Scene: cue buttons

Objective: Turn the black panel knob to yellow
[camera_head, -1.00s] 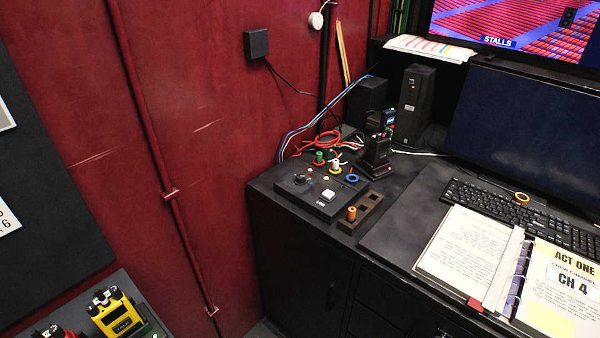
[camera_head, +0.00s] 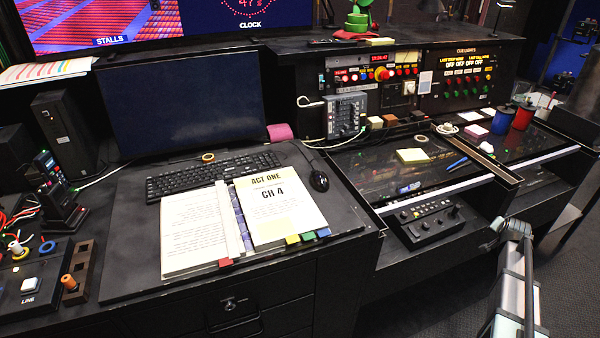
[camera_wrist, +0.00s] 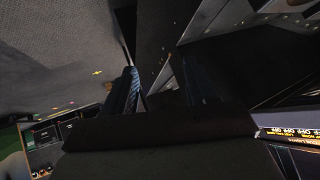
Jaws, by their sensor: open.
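A black panel marked LINE (camera_head: 45,272) is cut off at the left edge of the head view, with a white square button on it. The black knob seen on this panel earlier is outside the present view. Another black panel (camera_head: 432,228) with small knobs and lit buttons lies in the bay right of the desk; its colour marks are too small to read. My gripper (camera_wrist: 163,88) shows in the wrist view with its two dark fingers apart and nothing between them. It is not touching either panel. My arm enters the head view at the lower right.
An open script binder (camera_head: 245,225), a keyboard (camera_head: 212,172) and a mouse (camera_head: 319,181) cover the desk. A small grey mixer (camera_head: 345,115) and a cue-light panel (camera_head: 462,78) stand behind. Red and blue spools (camera_head: 523,117) are at the right. Dark floor is free at the lower right.

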